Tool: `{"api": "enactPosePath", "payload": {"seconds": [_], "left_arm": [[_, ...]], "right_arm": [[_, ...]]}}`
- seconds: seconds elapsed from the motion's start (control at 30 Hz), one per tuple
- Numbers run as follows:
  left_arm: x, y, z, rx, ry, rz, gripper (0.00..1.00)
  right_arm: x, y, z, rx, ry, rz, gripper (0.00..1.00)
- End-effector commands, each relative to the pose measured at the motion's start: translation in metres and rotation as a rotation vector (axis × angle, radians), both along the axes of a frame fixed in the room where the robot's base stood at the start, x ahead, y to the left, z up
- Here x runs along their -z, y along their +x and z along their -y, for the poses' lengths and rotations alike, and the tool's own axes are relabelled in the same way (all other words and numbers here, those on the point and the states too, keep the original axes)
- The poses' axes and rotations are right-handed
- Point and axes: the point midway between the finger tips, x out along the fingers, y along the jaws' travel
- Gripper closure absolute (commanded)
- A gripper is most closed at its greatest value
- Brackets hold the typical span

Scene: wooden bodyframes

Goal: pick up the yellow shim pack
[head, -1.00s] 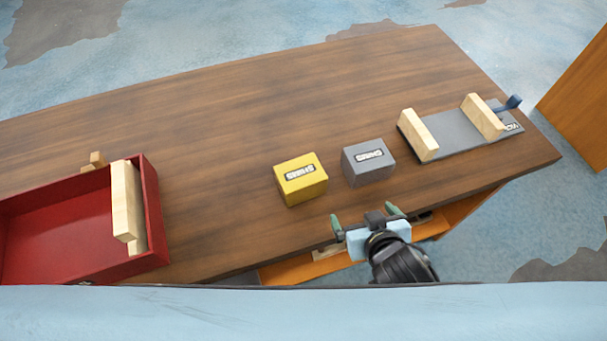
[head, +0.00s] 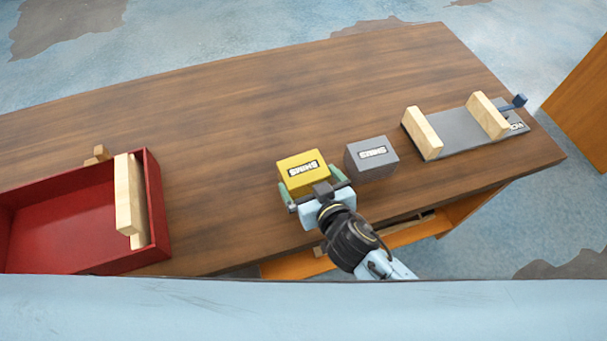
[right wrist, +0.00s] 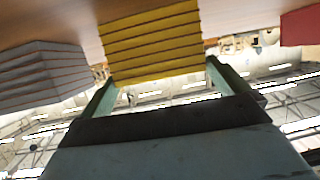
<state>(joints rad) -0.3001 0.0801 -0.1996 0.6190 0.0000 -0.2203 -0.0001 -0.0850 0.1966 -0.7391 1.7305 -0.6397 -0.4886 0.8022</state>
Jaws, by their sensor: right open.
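The yellow shim pack (head: 302,168) sits on the wooden table, with a label on its top. It also shows in the right wrist view (right wrist: 152,40), upside down, with layered sides. My right gripper (head: 312,189) is open at the near side of the pack. Its two green fingers point at the pack, one towards each side; in the right wrist view (right wrist: 160,82) the pack's near part lies between or just ahead of the fingertips. I cannot tell whether they touch it. My left gripper is not in view.
A grey shim pack (head: 371,158) stands close to the right of the yellow one. A grey fixture (head: 457,134) with two wooden blocks is further right. A red tray (head: 70,236) holding wooden pieces (head: 128,195) is at the left. The table's middle and back (head: 220,110) are clear.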

Motion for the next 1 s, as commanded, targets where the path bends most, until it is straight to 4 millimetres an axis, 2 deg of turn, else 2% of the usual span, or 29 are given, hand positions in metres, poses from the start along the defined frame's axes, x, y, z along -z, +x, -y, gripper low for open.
{"api": "enactPosePath", "payload": {"seconds": [0.3,0.63,0.9,1.0], "left_arm": [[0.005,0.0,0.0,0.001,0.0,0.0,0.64],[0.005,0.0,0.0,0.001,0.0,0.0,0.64],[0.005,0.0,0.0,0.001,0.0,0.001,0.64],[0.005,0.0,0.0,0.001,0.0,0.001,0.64]], "right_arm": [[0.019,0.035,-0.014,-0.001,-0.002,0.001,0.0],[0.021,0.04,-0.016,0.0,0.0,-0.001,0.0],[0.021,0.04,-0.016,0.001,-0.001,-0.001,0.35],[0.02,0.04,-0.016,0.0,0.001,0.002,0.37]]}}
